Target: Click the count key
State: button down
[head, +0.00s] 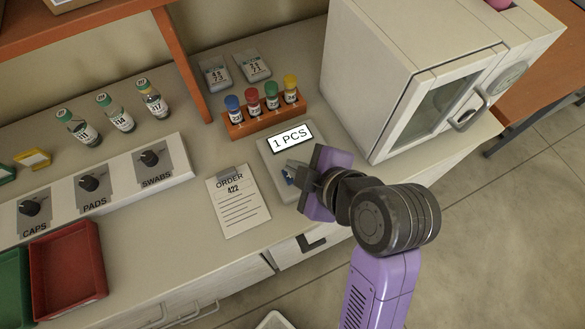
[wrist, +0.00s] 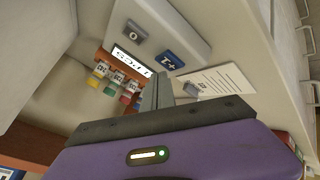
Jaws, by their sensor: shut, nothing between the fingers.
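The counter (head: 268,165) is a grey box on the bench with a lit display (head: 290,136) reading "1 PCS". Its blue key (head: 288,178) is partly hidden by my gripper in the head view. In the wrist view the blue key (wrist: 172,59) shows "+1", and a dark grey key (wrist: 133,38) beside it shows "0". My gripper (head: 292,166) is shut and empty, with its fingers over the counter near the blue key. In the wrist view the shut fingertips (wrist: 158,78) point towards the blue key. I cannot tell whether they touch it.
A wooden rack (head: 265,119) with several coloured-cap vials stands behind the counter. An order sheet (head: 238,204) lies to its left, and a white incubator (head: 400,75) stands to the right. The dispenser strip (head: 120,183) and a red tray (head: 68,265) are further left.

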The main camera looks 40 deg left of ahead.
notch_tip(320, 180, up, 5)
jog(key=p, duration=0.4)
jog(key=shift+r+p, duration=0.1)
jog(key=shift+p, duration=0.2)
dwell(0.8)
